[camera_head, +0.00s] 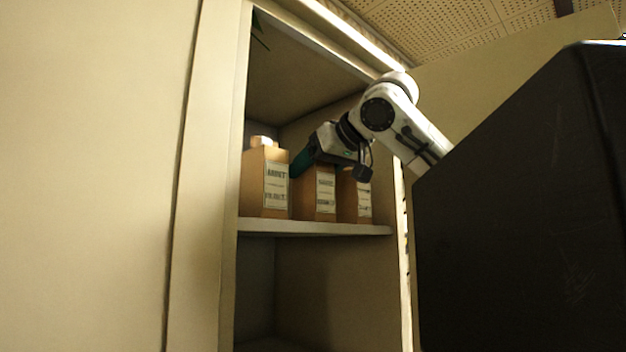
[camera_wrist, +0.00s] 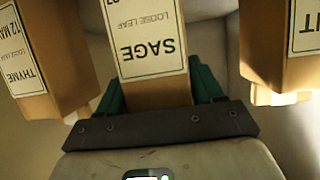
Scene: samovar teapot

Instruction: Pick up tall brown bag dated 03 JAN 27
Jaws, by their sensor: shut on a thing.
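The wrist view is upside down. It shows a tall brown bag labelled SAGE, LOOSE LEAF (camera_wrist: 155,95) between the green fingers of my gripper (camera_wrist: 157,88), which is shut on it. The bag's date line is cut off at the top edge, so I cannot read it in full. In the head view this looks to be the middle bag (camera_head: 318,190) on the cabinet shelf (camera_head: 300,228), its base at the shelf's surface. My gripper (camera_head: 305,160) comes in from the upper right and partly hides the bag's top.
A MINT bag (camera_head: 265,185) stands left of it. A bag labelled THYME (camera_wrist: 45,65), partly cut off, with a date starting 12 MA, stands at the other side. The cabinet's walls enclose the shelf. A large dark block (camera_head: 520,210) fills the right foreground.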

